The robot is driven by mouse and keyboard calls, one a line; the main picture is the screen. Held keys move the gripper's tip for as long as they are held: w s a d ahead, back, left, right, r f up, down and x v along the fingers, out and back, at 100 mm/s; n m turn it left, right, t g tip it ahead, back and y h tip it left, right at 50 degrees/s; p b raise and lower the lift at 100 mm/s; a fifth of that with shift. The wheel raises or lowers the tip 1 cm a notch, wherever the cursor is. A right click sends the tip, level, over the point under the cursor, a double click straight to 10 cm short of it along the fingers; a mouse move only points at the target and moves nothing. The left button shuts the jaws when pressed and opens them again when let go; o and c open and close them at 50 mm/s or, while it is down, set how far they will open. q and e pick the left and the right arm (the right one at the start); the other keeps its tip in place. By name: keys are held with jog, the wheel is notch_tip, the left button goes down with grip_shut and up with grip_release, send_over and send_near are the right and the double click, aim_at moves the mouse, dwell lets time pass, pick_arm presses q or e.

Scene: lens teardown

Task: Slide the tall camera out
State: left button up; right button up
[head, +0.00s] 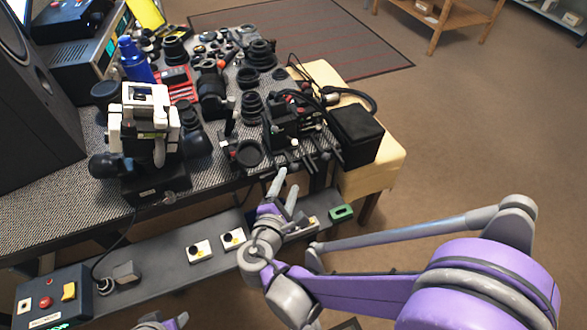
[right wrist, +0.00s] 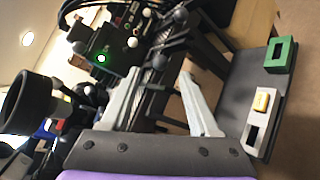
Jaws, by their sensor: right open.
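My right gripper (head: 284,188) is open and empty just off the front edge of the table, its fingers pointing toward a cluster of black gear. In the right wrist view its two fingers (right wrist: 162,76) stand apart with nothing held between them. Several dark camera-like bodies stand on the table. An upright black one (head: 212,96) is near the middle, and a black rig with knobs and rods (head: 288,122) is nearer the gripper. I cannot tell which is the tall camera. A grey and purple tip of my left gripper (head: 172,322) barely shows at the bottom edge.
The patterned table (head: 45,212) is crowded with lenses and small parts. A grey shelf (head: 165,268) with switches and a green frame (head: 341,212) runs below the front edge. Open floor lies right.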

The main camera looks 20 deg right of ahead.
aim_at(293, 171)
jog(key=b+x, duration=0.1)
jog(key=x, duration=0.6)
grip_shut()
jog(key=shift+s+f, duration=0.1)
dwell(1.2)
